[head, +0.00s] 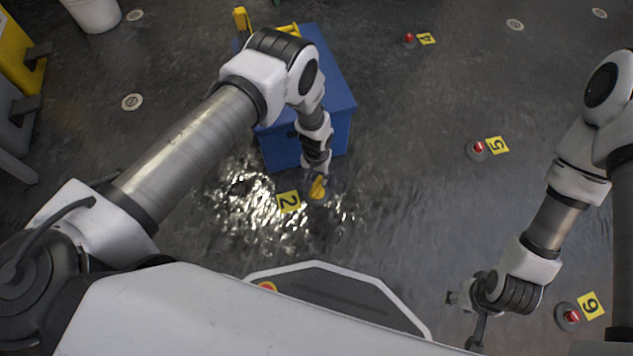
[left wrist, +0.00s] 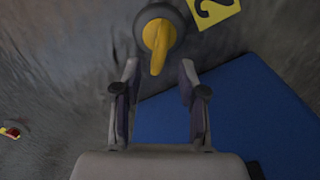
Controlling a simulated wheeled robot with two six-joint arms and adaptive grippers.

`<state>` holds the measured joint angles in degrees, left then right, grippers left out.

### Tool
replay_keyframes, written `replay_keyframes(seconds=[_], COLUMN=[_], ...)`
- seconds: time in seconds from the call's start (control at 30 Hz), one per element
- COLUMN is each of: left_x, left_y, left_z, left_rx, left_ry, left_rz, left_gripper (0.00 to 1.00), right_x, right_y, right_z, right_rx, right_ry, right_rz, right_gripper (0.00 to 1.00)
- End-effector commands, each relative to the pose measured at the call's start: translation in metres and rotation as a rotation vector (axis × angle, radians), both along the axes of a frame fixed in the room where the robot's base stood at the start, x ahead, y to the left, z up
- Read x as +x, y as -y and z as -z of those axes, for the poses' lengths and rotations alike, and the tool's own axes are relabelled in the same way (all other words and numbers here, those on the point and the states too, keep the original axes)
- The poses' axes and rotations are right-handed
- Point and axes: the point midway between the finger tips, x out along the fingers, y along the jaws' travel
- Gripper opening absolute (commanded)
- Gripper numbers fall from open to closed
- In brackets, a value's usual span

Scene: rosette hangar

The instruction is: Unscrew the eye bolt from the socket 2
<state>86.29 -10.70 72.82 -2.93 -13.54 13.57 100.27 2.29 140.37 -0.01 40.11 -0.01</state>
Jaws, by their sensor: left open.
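The yellow eye bolt (head: 318,188) stands in the round grey socket 2 on the floor, beside a yellow label marked 2 (head: 288,202). In the left wrist view the eye bolt (left wrist: 158,40) shows ahead of the fingertips, with the dark socket (left wrist: 173,17) around its base. My left gripper (head: 317,172) points down at it. In the left wrist view my left gripper (left wrist: 158,90) is open and empty, its fingers to either side of the bolt's line and short of it. My right gripper (head: 466,310) hangs at lower right, away from socket 2; its jaws are unclear.
A blue box (head: 335,100) stands just behind socket 2, close to my left gripper, with yellow items at its back. Other sockets with red centres are near labels 4 (head: 426,39), 5 (head: 497,145) and 9 or 6 (head: 591,305). The floor around socket 2 is shiny.

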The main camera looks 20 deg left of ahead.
Motion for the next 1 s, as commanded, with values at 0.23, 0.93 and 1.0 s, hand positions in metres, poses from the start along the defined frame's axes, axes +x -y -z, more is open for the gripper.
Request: replay_keyframes(seconds=[0.23,0.93,1.0], left_x=[0.0,0.001,0.001], left_y=[0.0,0.001,0.001], left_z=[0.001,0.02,0.022], left_rx=[0.0,0.0,0.0], left_ry=[0.0,0.0,-0.001], left_rz=[0.195,0.19,0.19], left_gripper=[0.41,0.41,0.41], right_x=[0.0,0.0,0.0], right_y=[0.0,0.0,0.0], right_z=[-0.006,0.014,0.016], right_rx=[0.0,0.0,0.0], right_ry=[0.0,0.0,0.0], right_rz=[0.0,0.0,0.0], right_gripper=[0.4,0.4,0.4])
